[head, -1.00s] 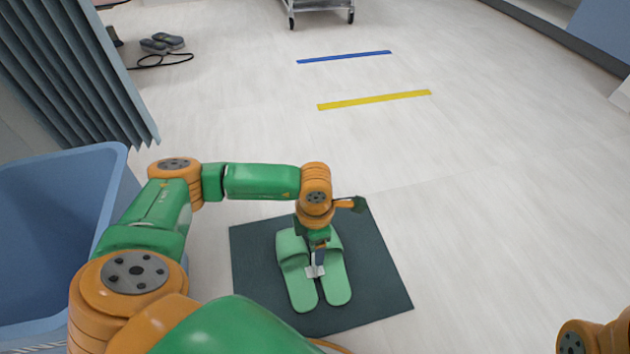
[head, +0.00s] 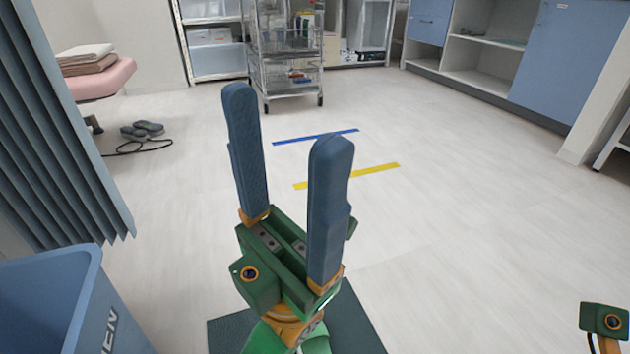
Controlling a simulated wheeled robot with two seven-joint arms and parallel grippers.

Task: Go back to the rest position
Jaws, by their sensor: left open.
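My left gripper (head: 288,115) is raised in the middle of the head view. Its two long dark blue fingers point up and stand well apart, with nothing between them. My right gripper (head: 604,320) shows only as a green and black part of its body at the lower right edge; its fingers are not visible. The dark mat (head: 228,338) lies on the floor below my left gripper, partly hidden by it. The green slippers on the mat are almost wholly hidden behind my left gripper and arm and cut off by the lower edge.
A blue bin (head: 75,300) stands at the lower left beside a grey-blue curtain (head: 65,130). A metal trolley (head: 285,60) and blue cabinets (head: 560,60) stand at the back. The floor at right is clear.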

